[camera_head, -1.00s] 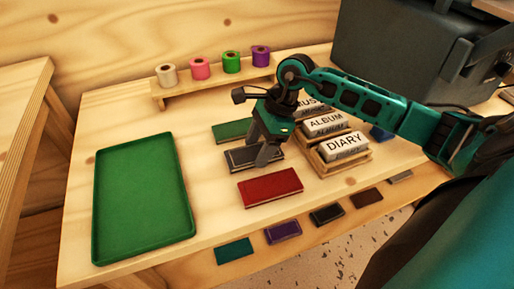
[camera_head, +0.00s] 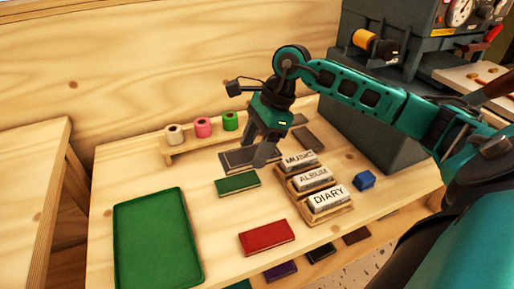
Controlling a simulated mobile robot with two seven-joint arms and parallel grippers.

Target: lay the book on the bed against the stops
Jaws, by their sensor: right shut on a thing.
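My right gripper (camera_head: 257,150) is shut on a dark grey book (camera_head: 236,160), held flat and seemingly raised above the table. The fingers hide part of the book. A green book (camera_head: 237,184) and a red book (camera_head: 268,237) lie on the table in front of it. A grey press-like machine (camera_head: 400,60) stands at the back right, with an orange-yellow foil roll (camera_head: 366,40) on its side. A pale board (camera_head: 455,80) beside it may be the bed; I cannot make out the stops. My left gripper is out of view.
A wooden rack (camera_head: 290,192) holds blocks marked MUSIC, ALBUM and DIARY. Foil rolls (camera_head: 203,127) stand on a shelf at the back left. A green tray (camera_head: 155,240) lies at the left. A blue block (camera_head: 365,180) sits right of the rack.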

